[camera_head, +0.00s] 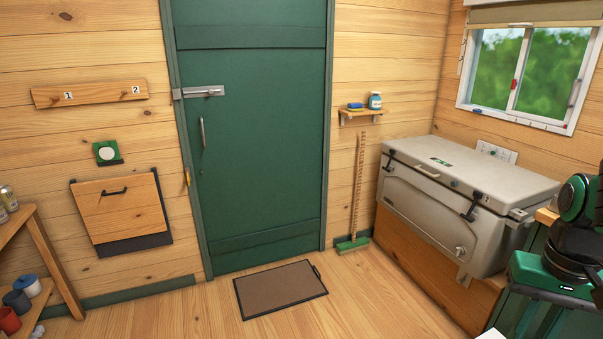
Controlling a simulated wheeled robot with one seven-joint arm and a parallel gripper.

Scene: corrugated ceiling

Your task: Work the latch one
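A grey cooler box (455,195) with its lid down sits on a wooden bench at the right. Its front has two dark latches, a left latch (388,163) and a right latch (473,207). A small mark beside the right latch may be a number, but it is too small to read surely. A metal slide latch (203,91) lies across the left edge of the green door (255,150), which is shut. Green and black links of my arm show at the right edge, in front of the cooler's right side. My gripper is not in view.
A mat (281,289) lies before the door. A broom (355,210) leans beside the cooler. A peg board (90,94) marked 1 and 2 and a wooden flap (122,212) are on the left wall. A shelf (45,260) stands far left. The middle floor is clear.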

